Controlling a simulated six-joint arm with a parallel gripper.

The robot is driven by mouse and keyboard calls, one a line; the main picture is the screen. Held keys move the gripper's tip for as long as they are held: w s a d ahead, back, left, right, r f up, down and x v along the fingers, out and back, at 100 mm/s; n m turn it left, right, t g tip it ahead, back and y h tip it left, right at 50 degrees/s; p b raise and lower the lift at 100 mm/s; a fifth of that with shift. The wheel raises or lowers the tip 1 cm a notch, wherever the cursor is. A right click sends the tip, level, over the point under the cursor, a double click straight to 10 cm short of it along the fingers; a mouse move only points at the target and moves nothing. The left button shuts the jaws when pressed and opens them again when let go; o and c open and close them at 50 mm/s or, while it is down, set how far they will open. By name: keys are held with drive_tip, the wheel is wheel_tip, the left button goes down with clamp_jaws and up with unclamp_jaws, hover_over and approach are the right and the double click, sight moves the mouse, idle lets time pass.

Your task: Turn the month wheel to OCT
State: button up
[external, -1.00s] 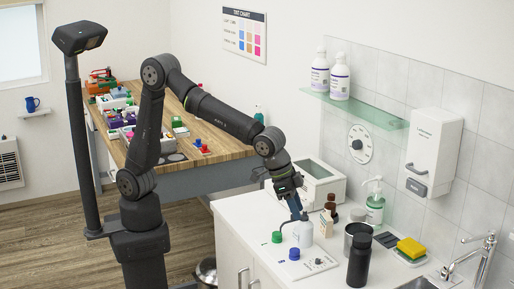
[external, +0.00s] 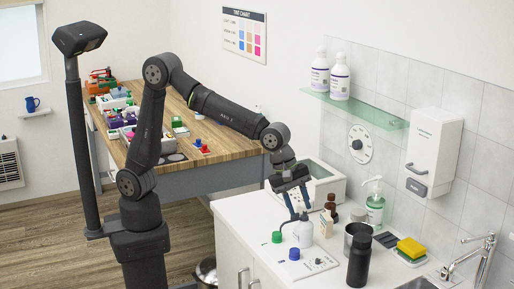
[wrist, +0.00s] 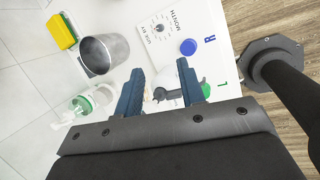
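The month wheel (wrist: 160,28) is a small dial on a white card (wrist: 170,42) marked MONTH and USE BY in the wrist view. The card lies flat on the white counter near its front edge, and also shows in the external view (external: 311,266). The month it is set to is too small to read. My gripper (wrist: 158,68) is open and empty, its two blue fingers apart.
A sponge (external: 411,247) lies by the sink.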

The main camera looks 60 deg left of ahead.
drive_tip(key=n, duration=0.8)
approach(315, 261)
drive_tip(key=d+f, duration=0.1)
drive_tip(key=f, duration=0.1)
drive_tip(key=w+d+f, duration=0.1)
drive_tip(key=d+f, duration=0.2)
drive_tip(key=shift+w+f, duration=0.35)
drive_tip(key=shift+f, duration=0.05)
clamp_jaws()
